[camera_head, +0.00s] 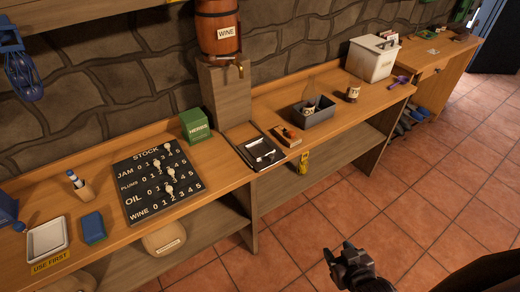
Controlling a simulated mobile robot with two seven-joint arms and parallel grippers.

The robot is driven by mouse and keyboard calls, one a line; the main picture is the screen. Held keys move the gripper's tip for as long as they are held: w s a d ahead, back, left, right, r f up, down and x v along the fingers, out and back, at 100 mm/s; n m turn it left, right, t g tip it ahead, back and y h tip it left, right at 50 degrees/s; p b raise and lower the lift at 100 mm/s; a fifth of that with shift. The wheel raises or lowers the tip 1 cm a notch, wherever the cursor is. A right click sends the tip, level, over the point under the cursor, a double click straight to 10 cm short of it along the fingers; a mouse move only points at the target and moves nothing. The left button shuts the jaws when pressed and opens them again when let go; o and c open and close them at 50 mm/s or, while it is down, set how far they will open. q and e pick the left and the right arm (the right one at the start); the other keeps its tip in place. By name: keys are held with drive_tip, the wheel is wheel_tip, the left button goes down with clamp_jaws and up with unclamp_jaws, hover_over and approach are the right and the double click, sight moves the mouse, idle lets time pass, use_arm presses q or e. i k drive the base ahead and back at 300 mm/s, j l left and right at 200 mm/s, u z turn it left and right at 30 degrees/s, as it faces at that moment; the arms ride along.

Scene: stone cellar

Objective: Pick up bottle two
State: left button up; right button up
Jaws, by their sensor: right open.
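A clear bottle with a pale label (309,107) stands in a grey bin (318,120) on the middle of the counter. A small dark jar or bottle with a pale label (353,93) stands to the right of the bin. I cannot read either label, so I cannot tell which is bottle two. My right gripper (338,251) is open and empty over the tiled floor, in front of the counter and well apart from both. My left gripper is not in view.
A dark tray (262,153) and a small box (287,136) lie left of the bin. A white container (371,62) stands behind the jar. A stock board (157,183), green box (195,126) and wine barrel (218,30) are farther left. Open floor lies before the counter.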

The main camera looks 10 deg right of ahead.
sight(356, 77)
drive_tip(key=l+u, duration=0.15)
drive_tip(key=l, duration=0.4)
drive_tip(key=l+u, duration=0.2)
drive_tip(key=l, duration=0.35)
drive_tip(key=l+u, duration=0.15)
drive_tip(key=l, duration=0.4)
drive_tip(key=k+l+u, duration=0.2)
drive_tip(key=l, duration=0.3)
drive_tip(key=l+u, duration=0.15)
drive_tip(key=l, duration=0.4)
drive_tip(key=k, duration=0.05)
